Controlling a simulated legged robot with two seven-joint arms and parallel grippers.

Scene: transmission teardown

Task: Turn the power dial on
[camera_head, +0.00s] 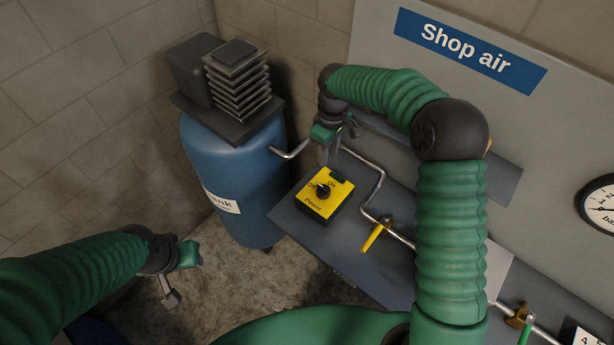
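The power dial (323,191) is a small black knob on the face of a yellow box (318,207) on the dark bench. The box is labelled On at the top, Off at the left and Power at the bottom. The knob appears to point toward Off, but it is small. My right gripper (332,147) hangs above and behind the yellow box, apart from the dial. Its fingers overlap the pipe behind, so its opening is unclear. My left gripper (182,278) is low at the left, far from the dial, and its opening is unclear too.
A blue tank (233,177) with a dark finned compressor (238,72) stands left of the bench. A metal pipe (376,190) with a yellow-handled valve (374,237) runs right of the box. A Shop air sign (468,49) and gauge (602,203) are on the back panel.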

